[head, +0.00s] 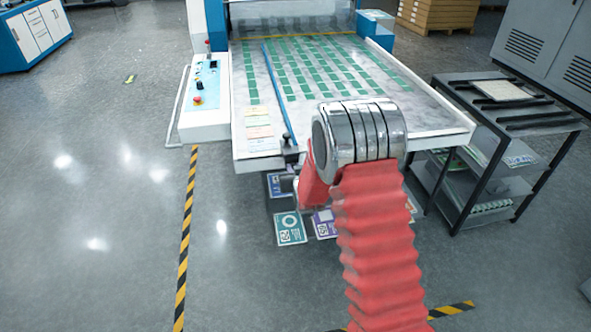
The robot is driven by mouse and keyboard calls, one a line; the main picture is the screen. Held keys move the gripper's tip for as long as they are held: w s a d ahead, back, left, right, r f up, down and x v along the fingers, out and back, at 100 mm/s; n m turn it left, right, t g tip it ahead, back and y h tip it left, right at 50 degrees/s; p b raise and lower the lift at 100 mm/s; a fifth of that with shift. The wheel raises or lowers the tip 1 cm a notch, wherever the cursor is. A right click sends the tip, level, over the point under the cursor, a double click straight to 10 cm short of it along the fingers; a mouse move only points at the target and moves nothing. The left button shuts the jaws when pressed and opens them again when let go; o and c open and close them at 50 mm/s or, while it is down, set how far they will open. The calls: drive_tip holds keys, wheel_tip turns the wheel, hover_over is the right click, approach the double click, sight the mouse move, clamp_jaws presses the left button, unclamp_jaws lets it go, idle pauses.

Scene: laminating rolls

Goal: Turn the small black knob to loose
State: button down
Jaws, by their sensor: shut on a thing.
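The small black knob (288,141) is at the front edge of the machine's feed table, at the near end of a long blue bar (279,95). My gripper (291,157) is at this front edge, shut on the knob, with its jaws small and dark in the head view. My red-sleeved arm with chrome rings comes up from the lower right and hides part of the gripper's wrist. The knob's markings and its turned position are too small to read.
The feed table (430,122) carries a sheet with green patches. A control panel (205,90) with a red button is at its left. A dark shelf cart (520,118) stands close on the right. Printed cards (290,228) lie below the table edge. Floor at left is clear.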

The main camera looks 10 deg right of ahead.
drive_tip(key=n+t+h, duration=0.1)
drive_tip(key=n+h, duration=0.1)
drive_tip(key=n, duration=0.4)
drive_tip(key=a+f+n+t+h, duration=0.1)
drive_tip(key=n+t+h, duration=0.1)
drive_tip(key=n, duration=0.4)
drive_tip(key=f+n+t+h, duration=0.1)
drive_tip(key=n+h, duration=0.1)
drive_tip(key=n, duration=0.3)
drive_tip(key=shift+a+f+n+t+h, duration=0.1)
drive_tip(key=shift+a+n+t+h, duration=0.2)
drive_tip(key=shift+n+t, duration=0.1)
idle(0.4)
idle(0.4)
drive_tip(key=c, duration=1.9)
unclamp_jaws()
drive_tip(key=shift+o, duration=1.2)
drive_tip(key=shift+d, duration=0.15)
drive_tip(key=v, duration=1.3)
drive_tip(key=shift+s, duration=0.35)
drive_tip(key=shift+f, duration=0.1)
